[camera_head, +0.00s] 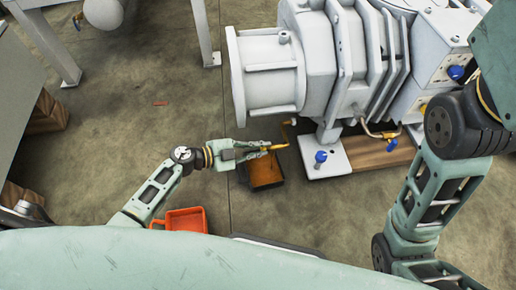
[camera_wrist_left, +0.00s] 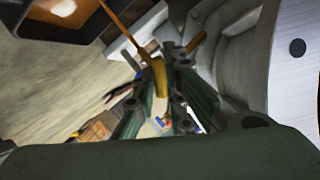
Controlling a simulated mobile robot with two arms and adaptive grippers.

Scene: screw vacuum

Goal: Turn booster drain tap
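The brass-yellow drain tap (camera_head: 279,147) is at the lower left of the large grey vacuum pump (camera_head: 270,85). In the head view my left gripper (camera_head: 262,150) reaches it from the left. In the left wrist view the yellow tap piece (camera_wrist_left: 160,78) lies between the two fingertips of that gripper (camera_wrist_left: 168,72). Whether both fingers press on it cannot be told. A thin orange-brown line runs from near the tap towards a dark container at the upper left of the wrist view. My right arm stands on the right in the head view; its gripper is out of the picture.
A brown-orange open container (camera_head: 264,174) stands on the floor below the tap. A red-orange bin (camera_head: 186,220) is nearer me. The floor at left centre is mostly clear.

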